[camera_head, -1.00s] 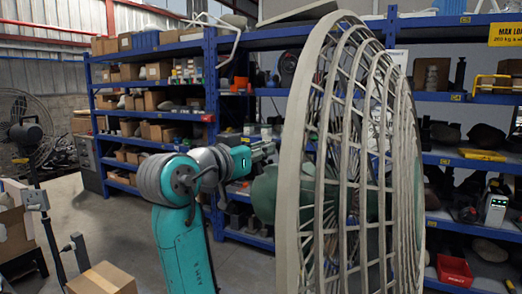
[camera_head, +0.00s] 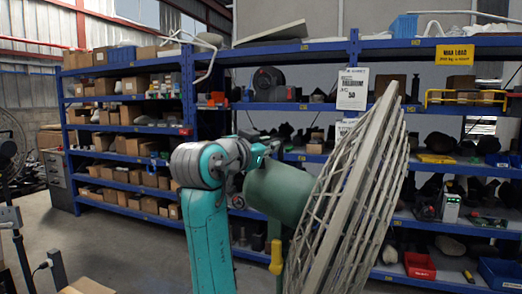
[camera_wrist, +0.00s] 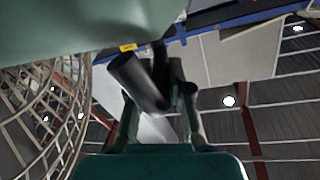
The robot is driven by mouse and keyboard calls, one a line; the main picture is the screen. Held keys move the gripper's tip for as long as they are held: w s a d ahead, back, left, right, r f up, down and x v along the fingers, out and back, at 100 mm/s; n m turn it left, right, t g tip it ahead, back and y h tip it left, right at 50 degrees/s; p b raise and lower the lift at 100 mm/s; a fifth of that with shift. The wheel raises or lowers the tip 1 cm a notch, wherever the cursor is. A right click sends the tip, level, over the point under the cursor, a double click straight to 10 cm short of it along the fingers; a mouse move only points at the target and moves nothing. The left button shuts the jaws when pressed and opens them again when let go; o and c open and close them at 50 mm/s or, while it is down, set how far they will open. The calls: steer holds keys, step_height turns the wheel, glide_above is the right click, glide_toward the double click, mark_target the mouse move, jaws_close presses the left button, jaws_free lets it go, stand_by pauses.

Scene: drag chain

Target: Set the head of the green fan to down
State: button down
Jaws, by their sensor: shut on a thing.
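The green fan shows in the head view with its rounded green motor housing (camera_head: 280,192) left of its pale wire grille (camera_head: 345,200). The grille faces right and leans, its top further right than its bottom, so the head points downward. In the wrist view the housing (camera_wrist: 90,25) fills the upper left and the grille (camera_wrist: 45,125) the left side. My gripper (camera_wrist: 160,85) is shut on a dark cylindrical handle (camera_wrist: 138,82) beside the housing. In the head view my gripper (camera_head: 265,150) is at the housing's upper left, its fingertips too small to make out.
Blue shelves (camera_head: 130,120) with boxes and parts line the back. A yellow-topped post (camera_head: 276,258) stands below the housing. A cardboard box (camera_head: 88,286) and grey stand (camera_head: 12,225) are at lower left. Bare floor (camera_head: 130,250) lies left of my arm.

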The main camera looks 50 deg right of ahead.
steer(key=shift+s, duration=0.15)
steer(key=c, duration=1.1)
jaws_free()
steer(key=s+a, duration=0.2)
steer(key=a, duration=0.9)
steer(key=shift+a, duration=0.4)
